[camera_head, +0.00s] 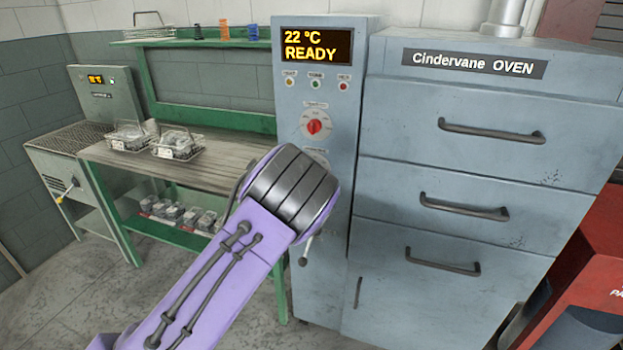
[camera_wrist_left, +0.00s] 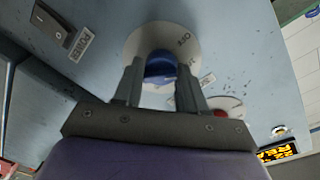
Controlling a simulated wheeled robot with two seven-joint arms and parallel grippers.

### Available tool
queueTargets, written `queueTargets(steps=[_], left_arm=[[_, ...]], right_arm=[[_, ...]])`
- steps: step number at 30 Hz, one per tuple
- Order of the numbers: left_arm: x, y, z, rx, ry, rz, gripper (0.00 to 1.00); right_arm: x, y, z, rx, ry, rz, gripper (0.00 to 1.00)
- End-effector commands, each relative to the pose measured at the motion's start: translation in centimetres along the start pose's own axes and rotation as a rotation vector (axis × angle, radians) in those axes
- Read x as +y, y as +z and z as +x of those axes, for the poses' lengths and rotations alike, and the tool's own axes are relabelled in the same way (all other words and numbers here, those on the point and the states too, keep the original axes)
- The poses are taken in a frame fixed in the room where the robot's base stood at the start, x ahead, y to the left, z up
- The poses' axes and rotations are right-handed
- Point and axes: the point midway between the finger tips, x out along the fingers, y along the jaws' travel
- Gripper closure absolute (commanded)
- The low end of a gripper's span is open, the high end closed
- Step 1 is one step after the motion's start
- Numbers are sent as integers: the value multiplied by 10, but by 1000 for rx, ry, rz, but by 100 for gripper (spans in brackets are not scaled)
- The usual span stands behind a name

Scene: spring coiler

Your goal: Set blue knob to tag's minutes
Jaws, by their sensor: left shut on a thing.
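The blue knob (camera_wrist_left: 161,66) sits on a round white dial plate (camera_wrist_left: 137,45) on the oven's control panel in the left wrist view. The fingers of my left gripper (camera_wrist_left: 160,74) are on either side of it and shut on it. The dial's OFF mark shows; most of its scale is hidden or too small to read. In the head view my purple left arm hides the blue knob and the gripper. White tags (camera_head: 118,145) hang on the wire baskets on the bench, too small to read. My right gripper is not in view.
Above is a red knob (camera_head: 314,127) on its own dial, close to the left gripper. The oven display (camera_head: 317,46) reads 22 °C READY. A power switch (camera_wrist_left: 54,26) is on the panel. Oven drawers (camera_head: 490,132) stand right; a green bench (camera_head: 180,167) stands left.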

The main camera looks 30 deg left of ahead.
Motion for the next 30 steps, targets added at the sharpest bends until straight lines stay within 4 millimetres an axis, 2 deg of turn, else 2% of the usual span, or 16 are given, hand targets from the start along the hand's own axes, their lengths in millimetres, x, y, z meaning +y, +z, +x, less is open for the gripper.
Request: queueTargets(steps=[9, 24, 25, 26, 27, 30], left_arm=[[0, -1, 0, -5, -1, 102, 90], [-2, -1, 0, -6, -2, 117, 90], [-2, -1, 0, -6, -2, 116, 49], [-2, -1, 0, -6, -2, 116, 40], [-1, -1, 0, -6, -1, 116, 36], [-1, -1, 0, -7, 0, 116, 36]], right_arm=[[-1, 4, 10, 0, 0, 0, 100], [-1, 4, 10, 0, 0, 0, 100], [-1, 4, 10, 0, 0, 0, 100], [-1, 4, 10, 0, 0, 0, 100], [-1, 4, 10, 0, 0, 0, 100], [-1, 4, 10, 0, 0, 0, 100]])
